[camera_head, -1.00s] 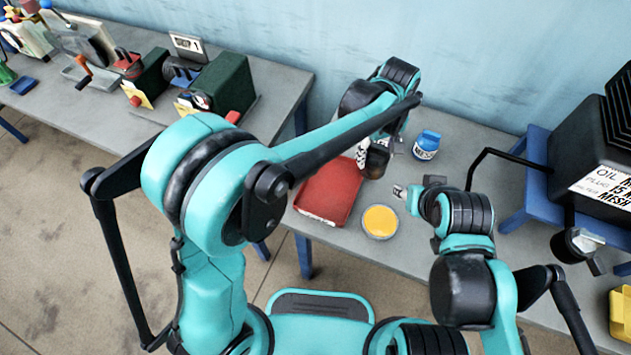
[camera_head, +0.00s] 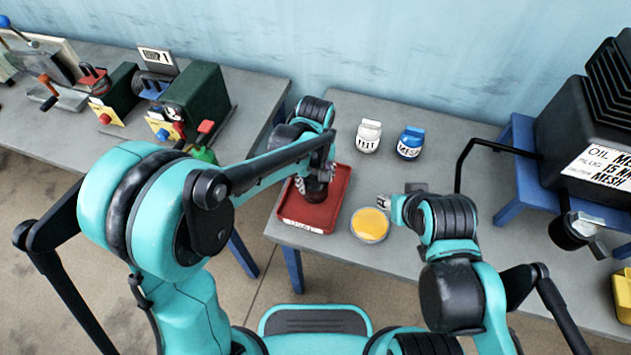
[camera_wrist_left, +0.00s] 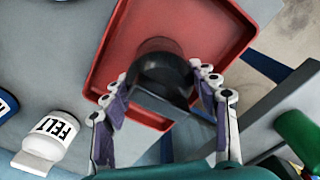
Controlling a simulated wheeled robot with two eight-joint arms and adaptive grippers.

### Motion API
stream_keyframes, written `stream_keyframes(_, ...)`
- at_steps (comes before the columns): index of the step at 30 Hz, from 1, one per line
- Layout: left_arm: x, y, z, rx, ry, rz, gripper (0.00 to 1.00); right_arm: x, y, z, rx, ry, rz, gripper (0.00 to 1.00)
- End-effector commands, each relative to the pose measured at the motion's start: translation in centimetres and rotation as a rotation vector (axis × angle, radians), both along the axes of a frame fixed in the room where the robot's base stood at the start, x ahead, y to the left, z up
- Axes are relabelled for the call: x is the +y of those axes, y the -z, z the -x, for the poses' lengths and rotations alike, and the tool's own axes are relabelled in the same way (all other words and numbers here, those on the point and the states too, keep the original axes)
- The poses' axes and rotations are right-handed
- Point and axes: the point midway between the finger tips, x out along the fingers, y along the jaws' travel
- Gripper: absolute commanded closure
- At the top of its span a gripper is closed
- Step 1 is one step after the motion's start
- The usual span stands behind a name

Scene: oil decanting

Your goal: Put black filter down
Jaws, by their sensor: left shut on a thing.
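My left gripper (camera_head: 314,180) is shut on the black filter (camera_head: 316,191), a dark round cup-like piece. It holds the filter over the red tray (camera_head: 299,216). In the left wrist view, the filter (camera_wrist_left: 163,78) sits between the two finger pairs of the gripper (camera_wrist_left: 160,88), with the red tray (camera_wrist_left: 103,64) behind it. I cannot tell whether the filter touches the tray floor. My right gripper (camera_head: 392,204) is beside the yellow dish, small in the head view; its jaw opening is unclear.
A yellow-filled round dish (camera_head: 370,224) stands right of the tray. A white bottle labelled FELT (camera_head: 368,135) and a blue MESH bottle (camera_head: 410,143) stand behind. A black oil machine (camera_head: 590,130) is at right. Another bench (camera_head: 235,82) is at left.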

Motion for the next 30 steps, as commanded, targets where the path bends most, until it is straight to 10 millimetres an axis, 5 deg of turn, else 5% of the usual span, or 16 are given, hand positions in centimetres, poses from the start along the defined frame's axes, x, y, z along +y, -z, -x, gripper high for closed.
stream_keyframes(9, 0.0, 0.3, 0.0, 0.0, 0.0, 0.0, 0.81, 0.0, 0.2, 0.0, 0.0, 0.0, 0.0, 0.6)
stream_keyframes(10, 0.0, 0.2, 0.0, 0.0, 0.0, 0.0, 0.35, 0.0, 0.2, 0.0, 0.0, 0.0, 0.0, 0.6)
stream_keyframes(12, 0.0, 0.1, 0.0, 0.0, 0.0, 0.0, 0.2, 0.0, 0.1, 0.0, 0.0, 0.0, 0.0, 0.6)
stream_keyframes(23, 0.0, -0.2, 0.0, 0.0, 0.0, 0.0, 0.2, 0.0, -0.2, 0.0, 0.0, 0.0, 0.0, 0.6)
stream_keyframes(30, 0.0, -4.4, 0.0, 0.0, 0.0, 0.0, 0.2, 0.0, -1.9, 0.0, 0.0, 0.0, 0.0, 0.6)
